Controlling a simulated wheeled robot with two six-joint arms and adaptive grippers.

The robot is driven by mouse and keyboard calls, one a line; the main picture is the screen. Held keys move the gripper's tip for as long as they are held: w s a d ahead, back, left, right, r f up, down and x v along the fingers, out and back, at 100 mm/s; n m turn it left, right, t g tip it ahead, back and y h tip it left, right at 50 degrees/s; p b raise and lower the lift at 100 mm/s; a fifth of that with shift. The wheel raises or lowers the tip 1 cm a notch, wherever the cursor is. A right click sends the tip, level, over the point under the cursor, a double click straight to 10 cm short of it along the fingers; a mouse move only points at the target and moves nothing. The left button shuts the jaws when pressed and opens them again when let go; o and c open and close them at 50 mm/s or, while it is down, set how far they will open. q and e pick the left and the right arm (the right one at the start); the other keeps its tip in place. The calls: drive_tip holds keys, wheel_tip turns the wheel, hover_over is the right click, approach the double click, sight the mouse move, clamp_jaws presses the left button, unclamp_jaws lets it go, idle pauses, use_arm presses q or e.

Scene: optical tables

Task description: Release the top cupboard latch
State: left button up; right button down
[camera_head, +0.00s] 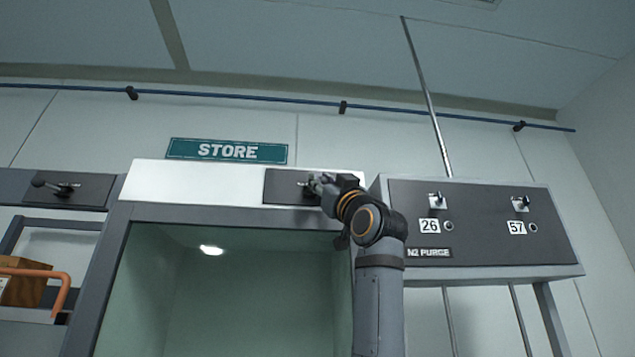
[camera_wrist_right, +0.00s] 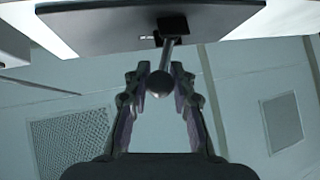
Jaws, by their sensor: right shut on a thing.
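The top cupboard latch is a dark lever on a dark plate (camera_head: 283,187) at the top of the cupboard, under the STORE sign. My right gripper (camera_head: 314,185) is up at this plate and covers most of the lever. In the right wrist view the lever (camera_wrist_right: 168,52) comes out from the plate and ends in a round dark knob (camera_wrist_right: 159,84). The fingers of my right gripper (camera_wrist_right: 158,85) are on both sides of the knob, shut on the lever's end. My left gripper is not in view.
The cupboard (camera_head: 235,290) below is open-fronted and lit inside. To the right, close to my right arm, is an N2 PURGE panel (camera_head: 480,225) with two switches. At the left are another latch lever (camera_head: 56,187), an orange handle (camera_head: 60,285) and a brown box (camera_head: 24,283).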

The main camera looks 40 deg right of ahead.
drive_tip(key=shift+d+n+y, duration=0.3)
drive_tip(key=shift+n+y, duration=0.2)
drive_tip(key=shift+y, duration=1.2)
drive_tip(key=c, duration=1.1)
unclamp_jaws()
drive_tip(key=shift+f, duration=0.1)
drive_tip(key=v, duration=1.2)
drive_tip(key=shift+w, duration=0.1)
